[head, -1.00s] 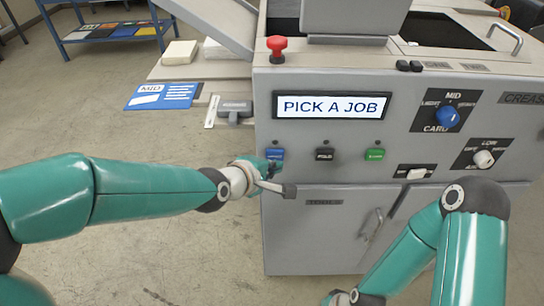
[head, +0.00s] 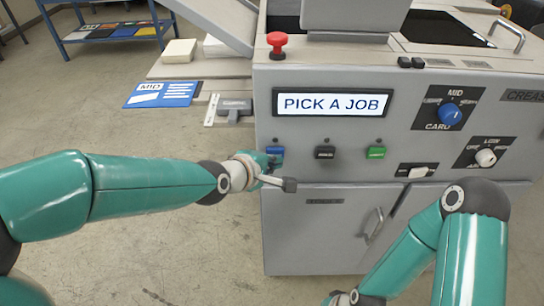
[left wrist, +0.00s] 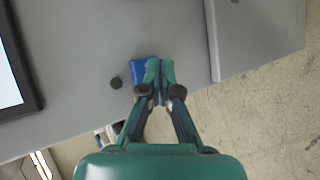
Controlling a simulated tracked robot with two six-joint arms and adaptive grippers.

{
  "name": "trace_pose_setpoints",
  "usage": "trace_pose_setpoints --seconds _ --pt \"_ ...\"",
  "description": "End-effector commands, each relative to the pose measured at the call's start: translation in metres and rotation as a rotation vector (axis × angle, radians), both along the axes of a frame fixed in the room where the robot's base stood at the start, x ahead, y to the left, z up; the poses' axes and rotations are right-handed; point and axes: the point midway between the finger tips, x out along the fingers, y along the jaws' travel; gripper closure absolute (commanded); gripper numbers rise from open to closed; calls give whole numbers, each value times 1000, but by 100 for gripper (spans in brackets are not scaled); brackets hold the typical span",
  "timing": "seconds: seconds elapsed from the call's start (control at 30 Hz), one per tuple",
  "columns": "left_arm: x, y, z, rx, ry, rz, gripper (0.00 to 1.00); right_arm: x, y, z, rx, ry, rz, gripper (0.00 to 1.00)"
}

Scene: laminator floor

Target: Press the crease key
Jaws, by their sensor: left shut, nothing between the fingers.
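The machine front carries a row of three keys below a display (head: 331,103) reading "PICK A JOB": a blue key (head: 276,152), a black key (head: 325,152) and a green key (head: 376,153). Their small labels are too blurred to read. My left gripper (head: 272,163) is at the blue key and partly covers it. In the left wrist view the shut, empty fingers (left wrist: 160,66) overlap the edge of the blue key (left wrist: 141,66); I cannot tell whether they touch it. My right gripper (head: 340,298) shows only partly at the bottom edge.
A red mushroom button (head: 277,42) stands on the machine top. Blue and white dials (head: 450,114) and a white switch (head: 417,171) are to the right of the keys. A grey lever block (head: 235,109) juts out at the left, beside a side table with a blue card (head: 162,94).

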Motion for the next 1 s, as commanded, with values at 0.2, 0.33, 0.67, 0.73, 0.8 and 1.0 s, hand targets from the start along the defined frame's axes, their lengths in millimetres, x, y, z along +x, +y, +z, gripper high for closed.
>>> trace_pose_setpoints --seconds 0.2,0.33,0.67,0.73,0.8,1.0 --pt "0 0 1 -1 -1 0 100 0 0 0 0 0 0 60" --pt "1 0 1 -1 -1 0 100 0 0 0 0 0 0 60" --pt "4 0 0 0 -2 0 100 0 0 -4 0 0 0 60" --pt "5 0 0 0 -1 0 100 0 0 -5 0 0 0 60" --pt "6 0 0 0 -1 0 100 0 0 -6 0 0 0 60" --pt "7 0 0 0 0 0 100 0 0 -6 0 0 0 60"
